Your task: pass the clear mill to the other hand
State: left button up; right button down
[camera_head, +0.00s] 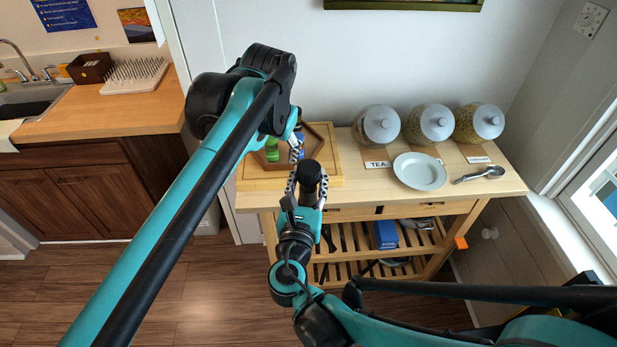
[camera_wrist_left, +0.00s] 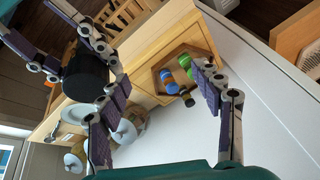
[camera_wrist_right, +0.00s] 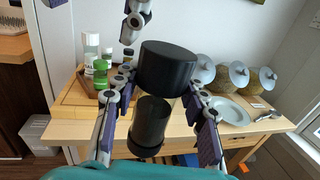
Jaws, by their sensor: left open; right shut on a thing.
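The clear mill is held upright in my right gripper (camera_head: 307,182), in front of the cart's left part. Its black cap (camera_head: 310,172) shows in the head view; in the right wrist view the wide cap (camera_wrist_right: 166,68) stands above a dark lower part (camera_wrist_right: 150,124), with the clear section mostly hidden. The fingers of my right gripper (camera_wrist_right: 160,92) close on it from both sides. My left gripper (camera_head: 296,142) is open and empty, just above and behind the mill. In the left wrist view, the mill's cap (camera_wrist_left: 86,76) lies left of my open left fingers (camera_wrist_left: 160,82).
A hexagonal wooden tray (camera_head: 323,129) with several bottles sits on a cutting board (camera_head: 247,172) behind the grippers. Lidded jars (camera_head: 380,124), a white plate (camera_head: 420,171) and a metal scoop (camera_head: 482,174) occupy the right of the wooden cart (camera_head: 480,189). A wall stands behind.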

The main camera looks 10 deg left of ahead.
pick_arm(q)
jog(key=s+a+f+n+t+h, duration=0.1)
jog(key=s+a+f+n+t, duration=0.1)
jog(key=s+f, duration=1.4)
jog(key=shift+a+f+n+t, duration=0.3)
jog(key=shift+a+f+n, duration=0.1)
jog(key=shift+a, duration=0.25)
